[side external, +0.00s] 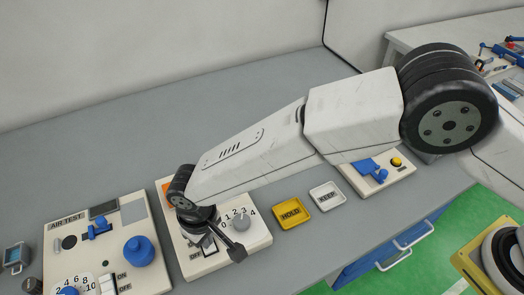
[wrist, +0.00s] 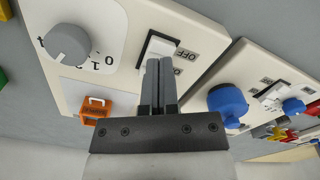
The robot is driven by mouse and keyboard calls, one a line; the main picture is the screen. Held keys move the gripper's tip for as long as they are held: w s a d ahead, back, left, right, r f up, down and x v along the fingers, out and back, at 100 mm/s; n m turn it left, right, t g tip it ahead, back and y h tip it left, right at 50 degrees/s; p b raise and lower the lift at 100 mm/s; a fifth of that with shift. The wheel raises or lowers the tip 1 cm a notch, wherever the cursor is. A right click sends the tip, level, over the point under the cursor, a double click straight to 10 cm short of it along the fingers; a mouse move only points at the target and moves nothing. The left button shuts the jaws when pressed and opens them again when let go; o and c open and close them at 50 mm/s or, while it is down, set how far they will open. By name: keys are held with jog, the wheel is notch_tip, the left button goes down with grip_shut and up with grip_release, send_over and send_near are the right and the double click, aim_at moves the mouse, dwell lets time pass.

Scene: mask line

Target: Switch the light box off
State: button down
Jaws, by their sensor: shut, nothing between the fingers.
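The light box (side external: 258,235) is a cream panel in the middle of the bench, with a grey dial (side external: 240,221) numbered around its edge. In the wrist view the panel (wrist: 112,72) shows the dial (wrist: 68,43) at left and a rocker switch (wrist: 157,47) with a white face in a black frame. OFF is printed beside the switch's far end; a second label is partly hidden by my fingers. My gripper (wrist: 159,64) is shut and empty, its fingertips over the near part of the switch. I cannot tell whether they touch it. In the side view my gripper (side external: 209,243) partly hides the switch.
An orange part (wrist: 95,108) lies on the box's pale area. The AIR TEST panel (side external: 75,240) with blue knobs stands at left. A yellow HOLD tray (side external: 291,213) and a white KEEP tray (side external: 327,196) sit at right, before another panel (side external: 398,174). The bench behind is clear.

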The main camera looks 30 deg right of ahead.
jog(key=shift+r, duration=3.05)
jog(key=shift+d, duration=0.1)
jog(key=shift+w+d+r, duration=0.1)
jog(key=shift+w+d, duration=0.1)
jog(key=shift+d, duration=0.05)
jog(key=w+d+r+m+t, duration=0.1)
jog(key=w+d+r+m, duration=0.1)
jog(key=d, duration=1)
jog(key=w+d+r+m, duration=0.1)
jog(key=w+d+r, duration=0.2)
jog(key=d, duration=1)
jog(key=s+d+m, duration=0.1)
jog(key=s+d, duration=0.4)
jog(key=d, duration=0.4)
jog(key=s+d+m+t, duration=0.1)
jog(key=s+d+m, duration=0.1)
jog(key=s+d, duration=0.4)
jog(key=d, duration=0.2)
jog(key=shift+s+d+f+t, duration=0.15)
jog(key=shift+s+d+t, duration=0.15)
jog(key=shift+d, duration=0.1)
